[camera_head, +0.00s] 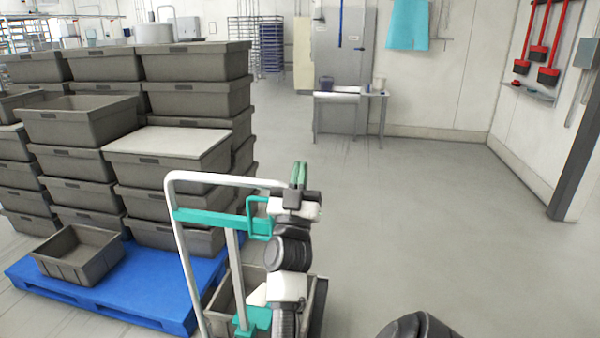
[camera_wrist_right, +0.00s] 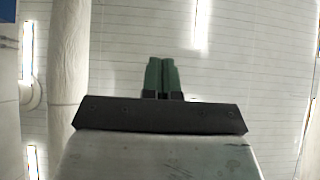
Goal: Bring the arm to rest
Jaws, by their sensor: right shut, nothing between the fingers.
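My right arm rises at the lower middle of the head view, with its black and white links nearly upright. My right gripper (camera_head: 299,174) is at its top, with green fingers pointing up. The fingers are together and hold nothing. In the right wrist view the gripper (camera_wrist_right: 162,76) also shows its two green fingers side by side, with a pale ceiling with light strips behind them. A white tubular frame (camera_head: 180,240) with teal parts stands just left of the arm. My left gripper is not in view.
Grey crates (camera_head: 195,100) are stacked high on a blue pallet (camera_head: 130,305) at left. A grey crate (camera_head: 222,305) sits low behind the frame, partly hidden. A small table (camera_head: 345,95) stands by the back wall. The floor (camera_head: 430,220) at right is clear.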

